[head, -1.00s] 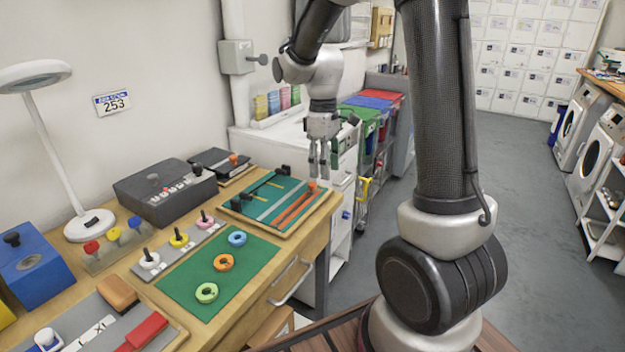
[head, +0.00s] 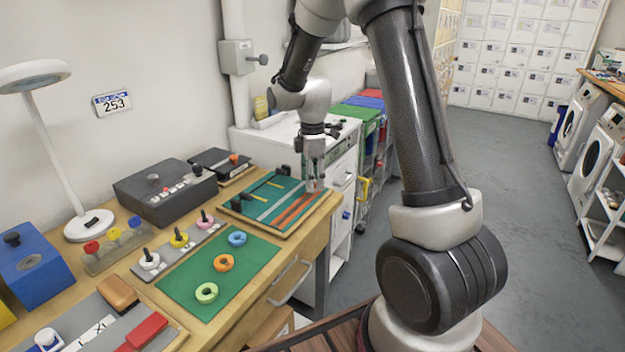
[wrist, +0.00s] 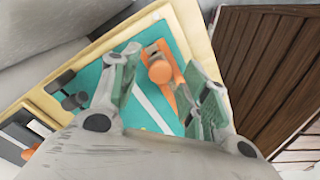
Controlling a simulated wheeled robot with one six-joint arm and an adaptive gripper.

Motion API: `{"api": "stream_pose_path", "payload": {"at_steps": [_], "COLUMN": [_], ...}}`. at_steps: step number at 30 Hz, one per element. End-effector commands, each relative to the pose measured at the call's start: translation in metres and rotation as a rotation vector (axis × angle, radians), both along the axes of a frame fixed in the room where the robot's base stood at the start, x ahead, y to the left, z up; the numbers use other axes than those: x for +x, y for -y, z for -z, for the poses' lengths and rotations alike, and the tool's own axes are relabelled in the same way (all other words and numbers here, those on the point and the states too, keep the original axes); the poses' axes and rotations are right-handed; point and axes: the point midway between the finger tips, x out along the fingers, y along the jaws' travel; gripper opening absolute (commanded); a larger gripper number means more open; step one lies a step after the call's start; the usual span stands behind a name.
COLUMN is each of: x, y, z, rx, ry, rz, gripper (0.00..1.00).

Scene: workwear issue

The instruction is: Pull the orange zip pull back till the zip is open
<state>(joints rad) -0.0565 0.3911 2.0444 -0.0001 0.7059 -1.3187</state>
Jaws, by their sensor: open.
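The zip board is a teal panel in a pale wooden frame (head: 288,235) at the far end of the bench. Orange zip strips (head: 290,213) run along its right side. My gripper (head: 314,184) points down over the far right corner of the board and largely hides the zip pull in the head view. In the wrist view, the orange zip pull (wrist: 161,72), with a round knob, lies between the two spread fingers of my gripper (wrist: 163,62). The fingers are open; contact with the pull cannot be told.
Black clamps (head: 240,203) stand on the board's left side. A green mat (head: 185,284) with several coloured rings lies nearer on the bench. A dark grey box (head: 165,195) stands behind. The bench ends just right of the board, with open floor beyond.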

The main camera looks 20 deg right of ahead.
Motion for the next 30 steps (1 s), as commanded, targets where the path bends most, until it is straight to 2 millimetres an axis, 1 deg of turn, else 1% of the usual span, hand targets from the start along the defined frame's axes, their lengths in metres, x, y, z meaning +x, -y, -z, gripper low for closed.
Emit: {"api": "stream_pose_path", "payload": {"at_steps": [3,9,10,14,15,17,18,25,28,30], "x": [0.000,0.000,0.000,0.000,0.000,0.000,0.000,-0.002,-0.007,-0.014], "y": [0.000,0.000,0.000,0.000,0.000,0.000,0.000,-0.003,-0.011,-0.021], "z": [0.005,0.006,0.006,0.005,0.005,0.005,0.005,0.005,0.005,0.005], "rx": [0.000,0.000,0.000,0.000,0.000,0.000,0.000,0.000,0.000,0.000], "ry": [0.000,0.000,0.000,0.000,0.000,0.000,0.000,0.000,0.000,-0.001], "rz": [0.000,0.001,0.001,0.001,0.001,0.001,0.001,0.000,-0.003,-0.003], "gripper": [0.46,0.46,0.44,0.20,0.13,0.02,0.00,0.00,0.00,0.00]}}
